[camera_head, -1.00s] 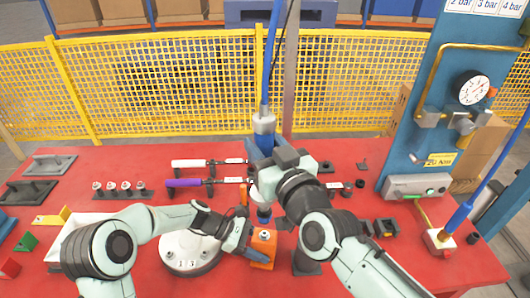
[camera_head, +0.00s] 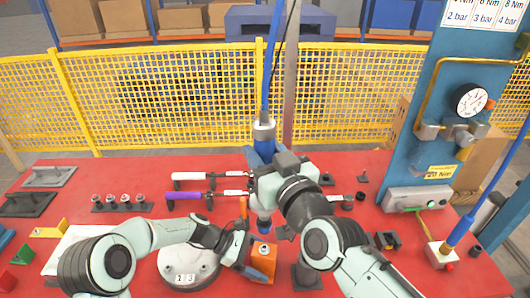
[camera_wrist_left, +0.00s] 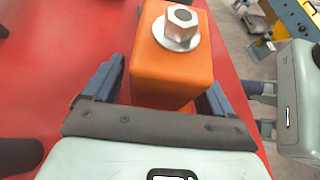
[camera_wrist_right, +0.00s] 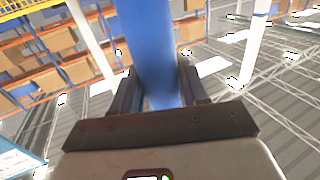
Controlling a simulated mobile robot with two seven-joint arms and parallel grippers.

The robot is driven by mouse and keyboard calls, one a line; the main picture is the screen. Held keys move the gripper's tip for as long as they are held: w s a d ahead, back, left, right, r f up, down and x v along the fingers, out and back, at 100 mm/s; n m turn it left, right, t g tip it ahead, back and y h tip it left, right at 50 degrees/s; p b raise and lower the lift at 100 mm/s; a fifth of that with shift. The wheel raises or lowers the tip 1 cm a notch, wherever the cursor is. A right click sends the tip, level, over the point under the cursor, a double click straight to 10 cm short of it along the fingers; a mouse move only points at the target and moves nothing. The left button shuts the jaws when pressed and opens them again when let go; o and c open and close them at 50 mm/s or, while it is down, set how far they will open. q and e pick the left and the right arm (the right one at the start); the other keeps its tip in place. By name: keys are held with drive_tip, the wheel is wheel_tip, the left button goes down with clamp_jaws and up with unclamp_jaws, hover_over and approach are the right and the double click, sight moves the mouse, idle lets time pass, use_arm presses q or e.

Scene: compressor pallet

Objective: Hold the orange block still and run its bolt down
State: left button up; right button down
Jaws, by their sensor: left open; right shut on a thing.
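The orange block (camera_head: 265,262) stands on the red table, and its silver hex bolt sits in a washer on top. In the left wrist view the block (camera_wrist_left: 170,72) and bolt (camera_wrist_left: 180,22) show closely. My left gripper (camera_head: 249,262) is open, with its fingers on either side of the block; I cannot tell whether either touches it. My right gripper (camera_head: 264,160) is shut on the blue hanging driver (camera_head: 267,80). The driver's blue body (camera_wrist_right: 157,55) shows between the fingers in the right wrist view. Its lower end (camera_head: 264,226) points down just above the bolt; contact is not visible.
A white round fixture (camera_head: 188,265) stands left of the block. Handled tools, one purple (camera_head: 190,195), lie behind. Small black parts (camera_head: 388,240) lie to the right. A blue panel with a gauge (camera_head: 470,101) stands at the right, and a yellow mesh fence (camera_head: 180,95) behind.

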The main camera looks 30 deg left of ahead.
use_arm(q)
drive_tip(key=v, duration=1.2)
drive_tip(key=shift+f, duration=0.1)
